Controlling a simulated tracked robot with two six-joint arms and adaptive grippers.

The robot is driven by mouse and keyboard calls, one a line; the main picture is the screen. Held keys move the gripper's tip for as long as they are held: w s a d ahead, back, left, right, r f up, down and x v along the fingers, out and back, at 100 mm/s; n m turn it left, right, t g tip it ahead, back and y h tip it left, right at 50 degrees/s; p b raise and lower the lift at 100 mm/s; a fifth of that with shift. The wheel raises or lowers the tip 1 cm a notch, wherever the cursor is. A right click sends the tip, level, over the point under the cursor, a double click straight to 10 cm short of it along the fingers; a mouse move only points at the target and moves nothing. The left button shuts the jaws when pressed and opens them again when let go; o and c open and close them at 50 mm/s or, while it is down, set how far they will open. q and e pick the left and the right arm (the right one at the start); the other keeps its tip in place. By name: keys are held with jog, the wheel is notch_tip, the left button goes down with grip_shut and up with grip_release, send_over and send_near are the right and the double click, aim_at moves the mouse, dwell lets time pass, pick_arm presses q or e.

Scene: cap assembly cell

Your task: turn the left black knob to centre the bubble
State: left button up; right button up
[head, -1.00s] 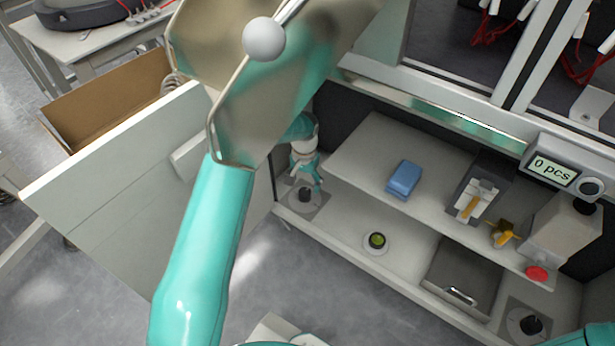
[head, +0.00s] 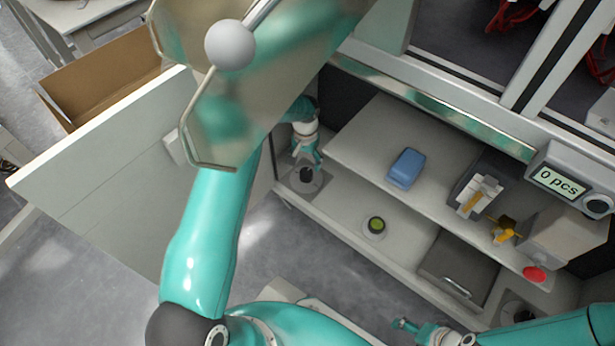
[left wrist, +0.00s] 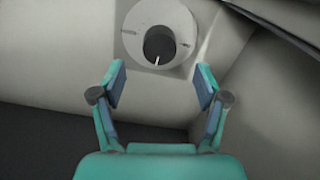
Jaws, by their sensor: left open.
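The left black knob (head: 306,175) stands on a grey plate at the left end of the lower shelf. In the left wrist view the knob (left wrist: 160,42) sits in a pale round dial with a white mark on it. My left gripper (head: 308,157) is just above the knob. Its fingers (left wrist: 160,84) are open and empty, with the knob beyond the tips and not between them. The round bubble level (head: 376,225) shows yellow-green on the lower shelf; the bubble is too small to make out. My right gripper (head: 402,325) is at the bottom right, its fingers too small to judge.
A blue block (head: 406,168) lies on the upper shelf. A grey box with a handle (head: 459,268), a red button (head: 534,274) and a display reading 0 pcs (head: 561,184) are to the right. An open white door (head: 105,175) stands at the left.

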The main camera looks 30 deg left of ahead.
pick_arm(q)
notch_tip(320, 180, down, 7)
jog(key=shift+f+b, duration=0.1)
jog(key=shift+b, duration=1.05)
